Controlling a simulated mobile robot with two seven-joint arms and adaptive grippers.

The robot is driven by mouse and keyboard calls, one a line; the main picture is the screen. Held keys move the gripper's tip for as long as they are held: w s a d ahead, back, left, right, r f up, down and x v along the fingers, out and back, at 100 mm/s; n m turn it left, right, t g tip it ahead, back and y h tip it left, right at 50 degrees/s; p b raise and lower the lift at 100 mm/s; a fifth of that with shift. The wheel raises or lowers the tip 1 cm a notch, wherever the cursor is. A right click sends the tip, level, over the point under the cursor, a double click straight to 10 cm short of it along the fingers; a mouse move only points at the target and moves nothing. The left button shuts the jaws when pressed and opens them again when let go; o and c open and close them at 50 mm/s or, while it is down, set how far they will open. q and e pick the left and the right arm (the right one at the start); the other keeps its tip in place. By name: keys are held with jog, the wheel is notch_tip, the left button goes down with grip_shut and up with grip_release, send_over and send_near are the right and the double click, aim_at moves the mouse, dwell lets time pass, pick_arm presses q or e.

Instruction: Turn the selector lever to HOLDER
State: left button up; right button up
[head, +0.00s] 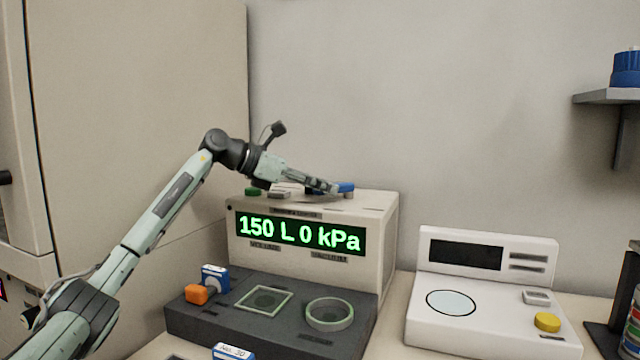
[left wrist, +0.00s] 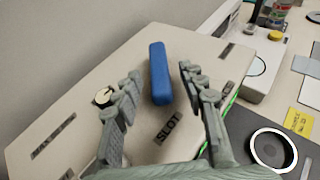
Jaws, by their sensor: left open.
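My left gripper (head: 336,190) is open just over the machine's top. In the left wrist view its fingers stand apart on both sides of the lever, and I cannot tell whether either touches it. My right gripper is out of view.
A green button (head: 252,191) and a grey block (head: 279,194) sit left on the machine's top. The display (head: 300,233) reads 150 L 0 kPa. A dark base (head: 200,315) with a ring (head: 330,327) lies in front. A white device (head: 480,331) stands right.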

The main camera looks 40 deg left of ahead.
pick_arm(q)
grip_shut()
dwell(0.5)
